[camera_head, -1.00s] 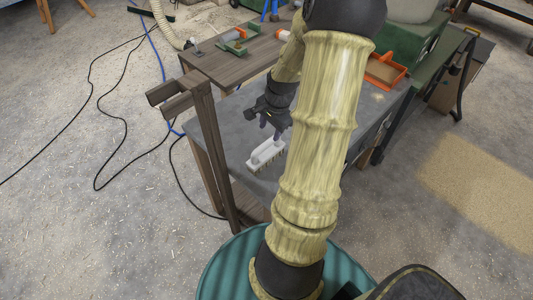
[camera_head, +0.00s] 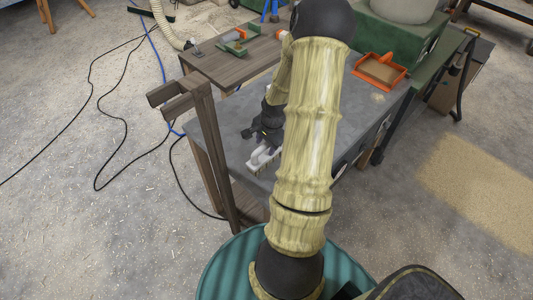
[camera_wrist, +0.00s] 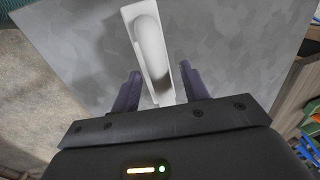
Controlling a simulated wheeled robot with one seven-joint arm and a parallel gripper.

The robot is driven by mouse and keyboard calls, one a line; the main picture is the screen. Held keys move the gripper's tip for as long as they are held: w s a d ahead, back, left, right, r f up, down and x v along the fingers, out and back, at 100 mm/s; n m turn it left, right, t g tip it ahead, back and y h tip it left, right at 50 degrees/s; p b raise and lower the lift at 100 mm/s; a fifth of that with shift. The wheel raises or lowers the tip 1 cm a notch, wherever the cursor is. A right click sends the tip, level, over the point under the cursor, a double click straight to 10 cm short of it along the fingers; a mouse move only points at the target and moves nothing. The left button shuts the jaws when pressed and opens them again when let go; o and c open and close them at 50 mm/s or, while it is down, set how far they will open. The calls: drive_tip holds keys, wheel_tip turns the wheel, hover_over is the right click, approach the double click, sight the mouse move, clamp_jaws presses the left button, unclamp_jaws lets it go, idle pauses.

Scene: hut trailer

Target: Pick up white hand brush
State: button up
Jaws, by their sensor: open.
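The white hand brush (camera_head: 262,160) lies on the grey bench top (camera_head: 232,118), near its front left part. It has a long white handle and pale bristles along its side. In the wrist view the brush (camera_wrist: 150,48) runs lengthwise from the top edge down to between the fingers. My gripper (camera_head: 262,147) is over the brush. In the wrist view my gripper (camera_wrist: 160,90) is open, with one dark finger on each side of the brush's near end and a gap to each. Whether the fingers reach handle height cannot be told. My arm hides part of the bench.
A raised wooden shelf (camera_head: 228,66) with green and orange tools stands behind. A wooden post (camera_head: 211,150) rises left of the brush. An orange tray (camera_head: 380,71) and a green box (camera_head: 400,35) are at the back right.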

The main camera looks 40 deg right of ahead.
drive_tip(key=shift+w+f, duration=0.35)
drive_tip(key=shift+f, duration=0.55)
drive_tip(key=shift+s+d, duration=0.1)
drive_tip(key=shift+s, duration=0.1)
drive_tip(key=shift+w+a, duration=0.1)
drive_tip(key=shift+a, duration=0.1)
drive_tip(key=shift+c, duration=1.2)
drive_tip(key=shift+d, duration=0.1)
clamp_jaws()
drive_tip(key=shift+r, duration=0.15)
wheel_tip(320, 180, up, 10)
drive_tip(key=shift+f, duration=0.15)
